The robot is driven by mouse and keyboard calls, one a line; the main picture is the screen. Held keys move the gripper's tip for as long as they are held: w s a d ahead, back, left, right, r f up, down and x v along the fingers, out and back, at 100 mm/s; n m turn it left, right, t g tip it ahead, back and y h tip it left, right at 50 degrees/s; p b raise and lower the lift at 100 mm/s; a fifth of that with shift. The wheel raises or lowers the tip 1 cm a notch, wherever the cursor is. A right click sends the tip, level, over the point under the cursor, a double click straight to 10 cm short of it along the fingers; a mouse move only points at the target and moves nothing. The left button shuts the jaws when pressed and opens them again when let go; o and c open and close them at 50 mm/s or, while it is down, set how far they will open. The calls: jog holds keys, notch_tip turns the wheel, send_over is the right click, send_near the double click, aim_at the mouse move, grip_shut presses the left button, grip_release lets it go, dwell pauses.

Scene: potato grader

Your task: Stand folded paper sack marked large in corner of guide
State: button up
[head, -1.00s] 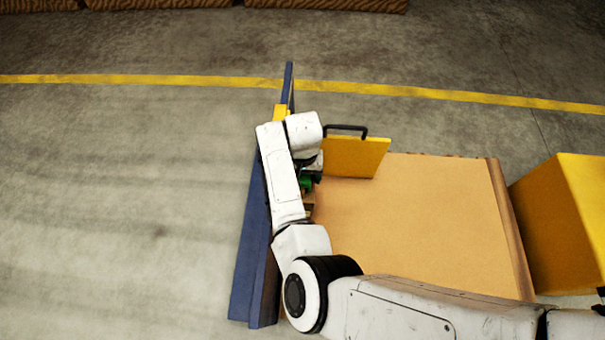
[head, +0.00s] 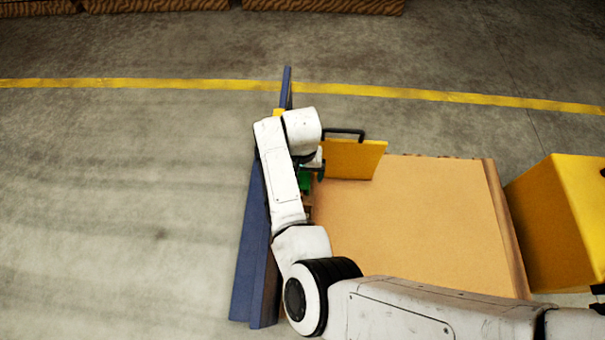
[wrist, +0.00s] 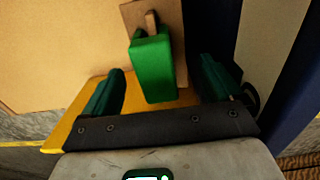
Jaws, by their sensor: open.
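My gripper (wrist: 163,88) is open, with one dark green finger on each side of a bright green block-shaped thing (wrist: 152,72). A flat brown piece (wrist: 172,18) with a small brown stub lies against that green thing. These may be the folded paper sack, but no "large" mark can be read. The guide seems to be the yellow corner: its panel with a black handle (head: 353,158) stands at the table's far left, and yellow (wrist: 88,118) also shows under the fingers in the wrist view. In the head view my arm mostly hides the green thing (head: 305,184).
The tan tabletop (head: 420,225) is bare to the right. A dark blue rail (head: 250,250) runs along its left side. A yellow box (head: 560,220) stands beyond its right edge. Brown patterned stacks (head: 325,5) lie far back on the floor.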

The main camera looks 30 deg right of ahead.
jog(key=r+p, duration=0.1)
jog(key=r, duration=0.3)
jog(key=r+p, duration=0.1)
jog(key=r, duration=0.2)
jog(key=shift+w+a+r+p, duration=0.1)
jog(key=shift+a+r+p, duration=0.1)
jog(key=shift+r+p, duration=0.2)
jog(key=shift+d+f, duration=0.1)
jog(key=shift+d, duration=0.05)
jog(key=s+d+r+n+t+h, duration=0.1)
jog(key=s+d+r+h, duration=0.1)
jog(key=s+d, duration=0.45)
jog(key=s+d+r+n+h, duration=0.1)
jog(key=s+d+r, duration=0.15)
jog(key=d, duration=0.75)
jog(key=s+a+n+y, duration=0.15)
jog(key=s+a, duration=0.35)
jog(key=s, duration=0.5)
jog(key=s+a+n+y, duration=0.1)
jog(key=s+a+n, duration=0.2)
jog(key=s+a, duration=0.45)
notch_tip(320, 180, up, 28)
jog(key=s+d+p, duration=0.1)
jog(key=d+p, duration=0.1)
jog(key=p, duration=2.6)
jog(key=shift+f, duration=0.25)
